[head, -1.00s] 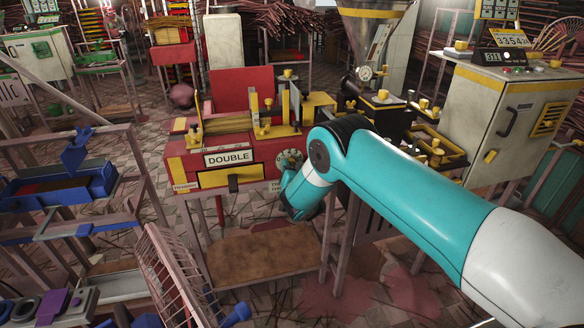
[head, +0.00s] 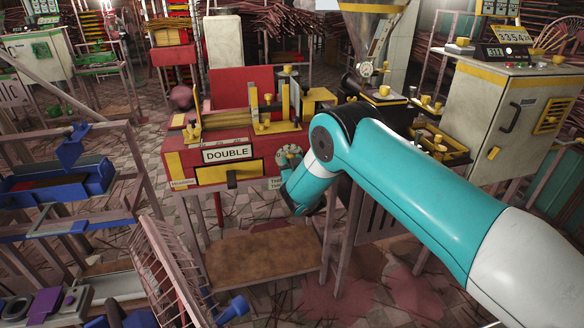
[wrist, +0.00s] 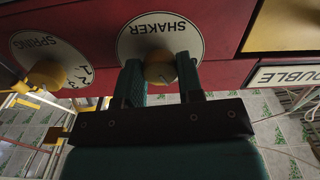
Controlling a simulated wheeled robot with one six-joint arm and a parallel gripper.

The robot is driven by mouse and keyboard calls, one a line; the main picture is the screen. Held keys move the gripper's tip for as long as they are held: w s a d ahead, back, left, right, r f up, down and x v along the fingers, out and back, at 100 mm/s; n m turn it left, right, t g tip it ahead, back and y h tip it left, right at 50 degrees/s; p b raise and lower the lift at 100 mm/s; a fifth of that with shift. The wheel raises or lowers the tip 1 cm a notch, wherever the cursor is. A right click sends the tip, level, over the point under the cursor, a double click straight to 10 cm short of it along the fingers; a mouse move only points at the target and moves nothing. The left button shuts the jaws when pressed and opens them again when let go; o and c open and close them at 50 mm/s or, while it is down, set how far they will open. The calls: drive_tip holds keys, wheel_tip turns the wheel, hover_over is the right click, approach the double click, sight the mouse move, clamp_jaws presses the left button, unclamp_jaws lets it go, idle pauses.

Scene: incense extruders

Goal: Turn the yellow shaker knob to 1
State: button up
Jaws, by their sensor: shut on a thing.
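The yellow shaker knob (wrist: 160,68) sits low on a round white dial plate (wrist: 139,38) marked SHAKER, which appears upside down in the wrist view. My gripper (wrist: 159,64) has a dark finger on each side of the knob and is shut on it. The fingers cover part of the dial's lower edge, and I cannot read a number at the pointer. In the head view, the white dial (head: 289,151) is on the front right of the red machine (head: 175,168) labelled DOUBLE. My wrist is just in front of it and hides part of the dial.
A second yellow knob (wrist: 47,73) on a SPRING dial (wrist: 38,46) is close beside my gripper in the wrist view. A grey cabinet (head: 470,120) stands to the right, and blue machinery (head: 60,190) to the left. A brown board (head: 265,260) lies below the red machine.

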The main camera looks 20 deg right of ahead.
drive_tip(key=shift+n+b, duration=0.45)
drive_tip(key=shift+n, duration=0.65)
drive_tip(key=o, duration=0.9)
drive_tip(key=s+b, duration=1.7)
drive_tip(key=b, duration=0.1)
drive_tip(key=shift+s, duration=0.25)
drive_tip(key=shift+d, duration=0.1)
